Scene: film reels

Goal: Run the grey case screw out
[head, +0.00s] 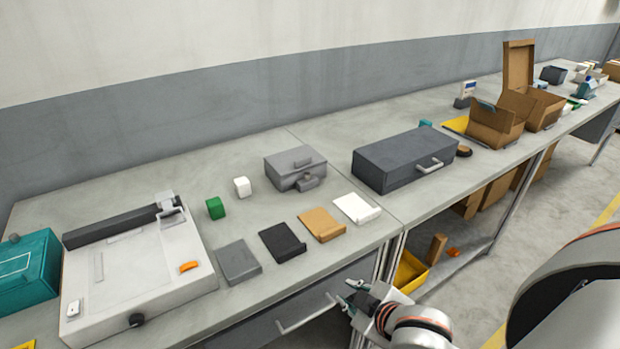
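A small grey case (294,163) stands on the workbench at the middle, with a raised piece on its lid and a small grey fitting (308,182) on its front. I cannot make out a screw at this size. A larger dark grey case (400,155) with a light handle lies to its right. My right gripper (347,292) is low in front of the bench edge, by the right end of a drawer handle (305,314), well away from both cases. Its fingers look apart, with nothing seen between them. My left gripper is not in view.
Flat grey (238,261), black (283,242), brown (321,224) and white (357,208) pieces line the front. Green (215,208) and white (242,187) blocks stand behind. A white machine (135,275) and teal box (25,272) fill the left; cardboard boxes (497,125) stand right.

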